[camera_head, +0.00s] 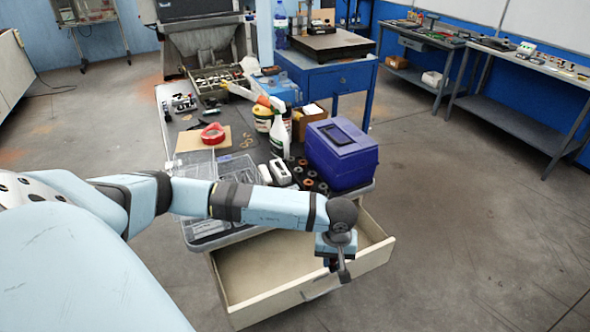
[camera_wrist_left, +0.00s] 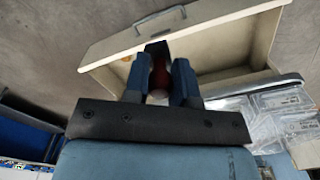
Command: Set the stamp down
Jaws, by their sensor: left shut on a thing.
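My left gripper (camera_head: 338,266) hangs over the front right part of an open, pale drawer (camera_head: 250,268). In the left wrist view its two blue fingers (camera_wrist_left: 161,82) are shut on the stamp (camera_wrist_left: 159,78), which shows red between them with a dark part beyond. Most of the stamp is hidden by the fingers, and I cannot make it out clearly in the head view. The drawer also shows in the left wrist view (camera_wrist_left: 225,45), behind the fingers. I cannot tell how high the stamp is above the drawer floor. My right gripper is not in view.
Open floor lies to the right.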

